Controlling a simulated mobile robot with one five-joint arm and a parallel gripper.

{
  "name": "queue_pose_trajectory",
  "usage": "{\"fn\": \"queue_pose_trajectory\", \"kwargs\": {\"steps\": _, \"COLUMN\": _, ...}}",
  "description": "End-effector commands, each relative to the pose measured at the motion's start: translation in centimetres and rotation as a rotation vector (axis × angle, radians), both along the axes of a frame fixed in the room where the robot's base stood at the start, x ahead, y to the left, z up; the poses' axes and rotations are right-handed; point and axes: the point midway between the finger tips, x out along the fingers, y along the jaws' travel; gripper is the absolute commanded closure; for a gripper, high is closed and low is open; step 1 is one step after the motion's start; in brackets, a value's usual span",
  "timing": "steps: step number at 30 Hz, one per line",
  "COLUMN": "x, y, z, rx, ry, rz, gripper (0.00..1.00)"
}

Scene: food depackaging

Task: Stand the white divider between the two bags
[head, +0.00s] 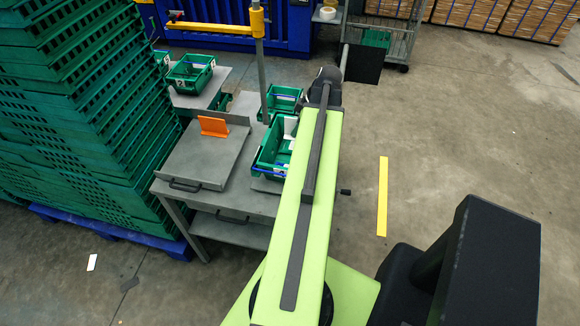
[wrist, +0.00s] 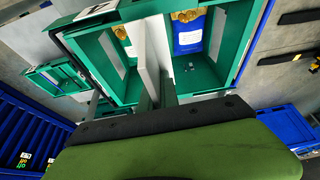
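In the wrist view, the green crate (wrist: 208,82) lies under my gripper (wrist: 156,92). The pale divider (wrist: 150,45) stands up from between my gripper's fingers, and the fingers look shut on it. It cuts across the crate's interior in the picture; whether it touches the floor cannot be told. Right of it is a blue bag (wrist: 188,42) with golden contents at its top. Left of it, a second bag (wrist: 122,33) with golden contents shows partly. In the head view, the green crate (head: 268,166) stands on the table, and my arm hides my gripper and part of the crate.
The grey table (head: 262,203) carries a flat grey board (head: 195,160) with an orange upright piece (head: 213,126). Another green crate (head: 190,74) stands behind. Tall green crate stacks (head: 80,110) rise at left. A pole (head: 263,75) stands behind the crate.

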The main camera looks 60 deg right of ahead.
Motion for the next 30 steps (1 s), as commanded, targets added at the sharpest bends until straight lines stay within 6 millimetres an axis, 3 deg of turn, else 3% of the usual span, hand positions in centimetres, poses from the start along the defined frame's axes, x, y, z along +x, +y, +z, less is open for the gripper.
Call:
{"fn": "queue_pose_trajectory", "kwargs": {"steps": 1, "x": 1.2, "y": 1.3, "z": -2.1, "rx": 0.000, "ry": 0.000, "rz": 0.002, "gripper": 1.00}}
{"fn": "queue_pose_trajectory", "kwargs": {"steps": 6, "x": 2.9, "y": 2.6, "z": -2.6, "rx": 0.000, "ry": -0.002, "rz": -0.004, "gripper": 1.00}}
{"fn": "queue_pose_trajectory", "kwargs": {"steps": 11, "x": 3.0, "y": 2.6, "z": -3.6, "rx": 0.001, "ry": -0.002, "rz": -0.004, "gripper": 1.00}}
{"fn": "queue_pose_trajectory", "kwargs": {"steps": 18, "x": 3.0, "y": 2.6, "z": -8.6, "rx": 0.001, "ry": -0.002, "rz": -0.003, "gripper": 1.00}}
{"fn": "queue_pose_trajectory", "kwargs": {"steps": 25, "x": 3.0, "y": 2.6, "z": -9.1, "rx": 0.001, "ry": -0.002, "rz": -0.002, "gripper": 1.00}}
{"fn": "queue_pose_trajectory", "kwargs": {"steps": 30, "x": 3.0, "y": 2.6, "z": -12.1, "rx": 0.001, "ry": -0.002, "rz": -0.002, "gripper": 1.00}}
